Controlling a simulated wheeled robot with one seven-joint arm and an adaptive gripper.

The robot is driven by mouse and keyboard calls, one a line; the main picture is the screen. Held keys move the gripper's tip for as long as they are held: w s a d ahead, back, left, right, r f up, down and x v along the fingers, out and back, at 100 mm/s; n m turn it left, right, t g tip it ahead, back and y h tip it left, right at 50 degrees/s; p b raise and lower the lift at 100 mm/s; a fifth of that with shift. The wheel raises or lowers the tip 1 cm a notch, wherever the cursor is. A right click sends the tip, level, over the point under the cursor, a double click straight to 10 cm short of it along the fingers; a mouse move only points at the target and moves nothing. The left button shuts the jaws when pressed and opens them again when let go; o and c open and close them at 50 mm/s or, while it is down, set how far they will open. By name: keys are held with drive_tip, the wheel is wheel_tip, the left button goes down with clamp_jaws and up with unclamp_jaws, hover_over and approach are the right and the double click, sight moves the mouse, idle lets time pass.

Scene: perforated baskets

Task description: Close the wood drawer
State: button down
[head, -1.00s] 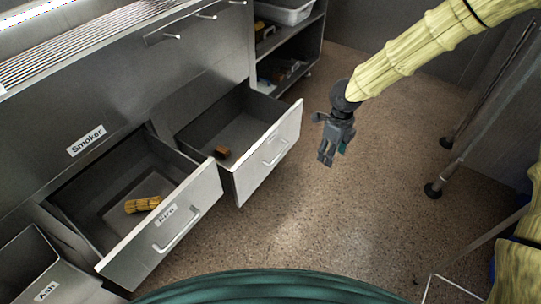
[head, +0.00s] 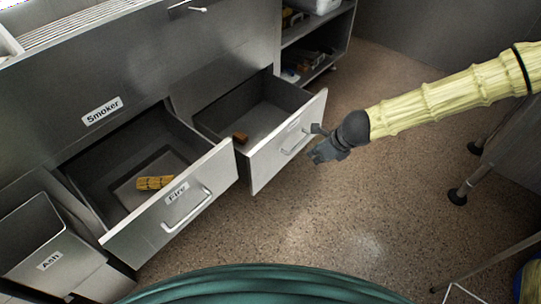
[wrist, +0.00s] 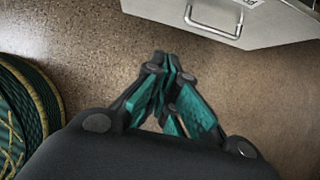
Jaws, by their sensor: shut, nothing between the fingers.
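Two drawers stand pulled out of the metal unit. The right drawer (head: 262,163), taken as the wood drawer, holds a small brown block (head: 240,138); the label above its handle (head: 297,140) is too small to read. The left drawer (head: 150,228), labelled "Fire", holds a yellow bundle (head: 155,183). My gripper (head: 318,154) is shut and empty, just off the right end of the right drawer's front. Contact cannot be told. In the wrist view my shut fingers (wrist: 172,75) point towards a drawer front (wrist: 275,28) with a handle, cut off at the top.
An ash bin (head: 45,245) stands at the lower left. A shelf (head: 315,60) with containers is behind the right drawer. Metal legs (head: 457,195) stand at the right. The speckled floor (head: 320,220) in front of the drawers is clear.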

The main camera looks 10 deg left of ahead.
drive_tip(key=s+a+r+t+y+b, duration=0.1)
drive_tip(key=a+y+b, duration=0.15)
drive_tip(key=a, duration=0.35)
drive_tip(key=b, duration=0.5)
approach(263, 152)
drive_tip(key=shift+t+y, duration=0.3)
drive_tip(key=shift+y, duration=0.15)
drive_tip(key=shift+w+a+f, duration=0.2)
drive_tip(key=shift+a+f, duration=0.15)
drive_tip(key=shift+f, duration=0.35)
drive_tip(key=shift+w+a+f, duration=0.25)
drive_tip(key=shift+a+f, duration=0.15)
drive_tip(key=shift+f, duration=0.35)
drive_tip(key=shift+w+a+f, duration=0.2)
drive_tip(key=shift+a+f, duration=0.15)
drive_tip(key=shift+f, duration=0.35)
drive_tip(key=shift+w, duration=0.1)
